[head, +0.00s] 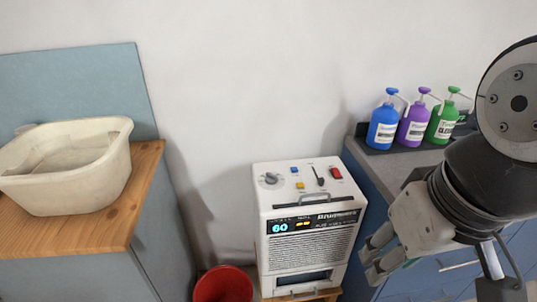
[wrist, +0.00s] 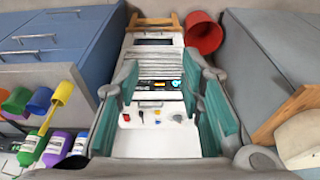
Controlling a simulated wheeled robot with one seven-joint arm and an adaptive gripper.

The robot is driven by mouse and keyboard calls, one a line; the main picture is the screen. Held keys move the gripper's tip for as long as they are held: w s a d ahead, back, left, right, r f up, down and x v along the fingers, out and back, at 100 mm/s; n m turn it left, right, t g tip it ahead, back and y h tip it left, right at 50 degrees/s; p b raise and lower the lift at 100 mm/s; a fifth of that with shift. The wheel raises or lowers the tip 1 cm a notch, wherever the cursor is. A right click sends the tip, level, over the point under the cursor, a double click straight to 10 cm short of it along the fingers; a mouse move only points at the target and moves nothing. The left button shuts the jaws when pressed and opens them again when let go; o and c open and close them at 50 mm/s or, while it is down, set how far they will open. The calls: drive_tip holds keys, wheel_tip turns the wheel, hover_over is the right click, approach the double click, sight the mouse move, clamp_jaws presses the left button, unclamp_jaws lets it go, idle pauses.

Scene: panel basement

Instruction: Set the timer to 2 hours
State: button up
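No control is readably labelled as the timer. My gripper (head: 371,263) is at the machine's right, nearer the camera. In the wrist view, my gripper (wrist: 163,75) is open and empty, its teal-padded fingers apart, with the machine's panel (wrist: 150,138) visible between them.
A blue cabinet (head: 365,200) with blue, purple and green pump bottles (head: 414,131) stands at right. At left, a wooden-topped cabinet (head: 140,190) carries a cream basin (head: 85,185). A red bucket (head: 222,286) sits left of the machine. Wall space above the machine is clear.

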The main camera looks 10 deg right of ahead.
clamp_jaws()
idle(1.4)
